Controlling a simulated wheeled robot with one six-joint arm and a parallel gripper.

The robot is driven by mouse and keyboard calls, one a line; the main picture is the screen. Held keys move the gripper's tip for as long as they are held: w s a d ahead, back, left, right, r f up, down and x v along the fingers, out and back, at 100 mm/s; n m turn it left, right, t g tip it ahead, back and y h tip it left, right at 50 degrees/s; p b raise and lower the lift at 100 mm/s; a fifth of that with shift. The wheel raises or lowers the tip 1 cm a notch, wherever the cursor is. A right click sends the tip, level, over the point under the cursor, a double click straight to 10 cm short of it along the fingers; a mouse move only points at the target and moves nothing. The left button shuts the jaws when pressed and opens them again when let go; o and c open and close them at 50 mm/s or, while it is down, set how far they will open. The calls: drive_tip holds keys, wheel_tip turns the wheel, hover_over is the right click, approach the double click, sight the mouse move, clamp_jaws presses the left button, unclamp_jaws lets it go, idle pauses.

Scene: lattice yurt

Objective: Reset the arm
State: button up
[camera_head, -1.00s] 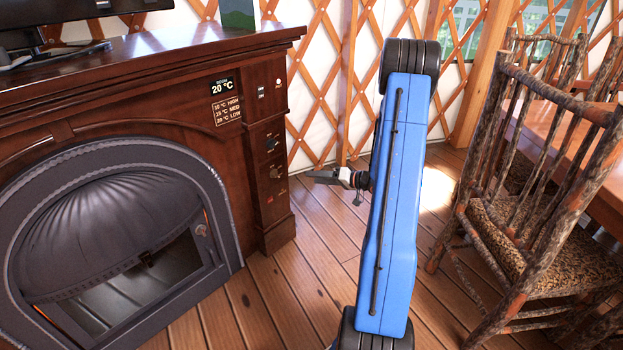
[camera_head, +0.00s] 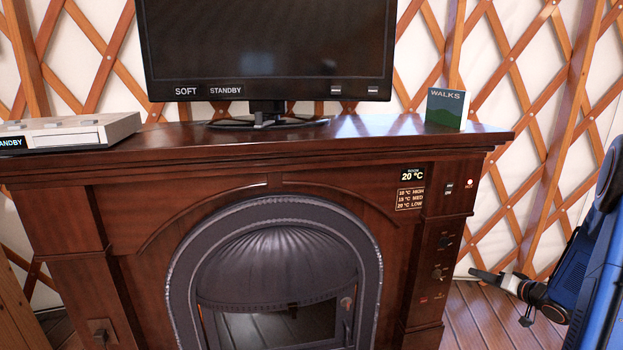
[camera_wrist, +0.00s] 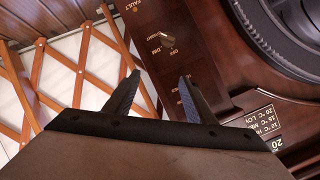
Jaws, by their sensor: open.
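My gripper (camera_head: 487,275) is at the right of the head view, pointing left toward the right pillar of the wooden fireplace (camera_head: 275,165). My blue arm stands at the right edge, partly cut off. In the wrist view the two fingers of my gripper (camera_wrist: 158,92) are spread apart with nothing between them. Beyond them the fireplace's side panel shows, with a knob (camera_wrist: 167,41) near dim lettering. The gripper appears apart from the panel.
On the mantel stand a monitor (camera_head: 265,50), a pale flat device (camera_head: 70,131) and a green "WALKS" booklet (camera_head: 446,109). The fireplace has a dark arched front (camera_head: 275,225). A wooden lattice wall (camera_head: 525,130) rises behind. Bare plank floor (camera_head: 475,318) lies below the gripper.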

drive_tip(key=s+a+r+h, duration=0.1)
drive_tip(key=a+r+h, duration=0.35)
drive_tip(key=r, duration=0.75)
drive_tip(key=s+a+r+g+h, duration=0.3)
drive_tip(key=s+a+r, duration=0.2)
drive_tip(key=s+r, duration=0.15)
drive_tip(key=s+a+n+g+y, duration=0.1)
drive_tip(key=s+a, duration=0.6)
drive_tip(key=s, duration=0.4)
drive_tip(key=s+a+n+g+y, duration=0.1)
drive_tip(key=s+a+g, duration=0.1)
drive_tip(key=s+a, duration=0.5)
drive_tip(key=s+a+n+g+y, duration=0.1)
drive_tip(key=s+a, duration=0.6)
drive_tip(key=s, duration=0.8)
drive_tip(key=shift+s+f+n+g, duration=0.15)
drive_tip(key=shift+s+n+g, duration=0.05)
drive_tip(key=shift+n+g, duration=0.25)
drive_tip(key=shift+y, duration=0.25)
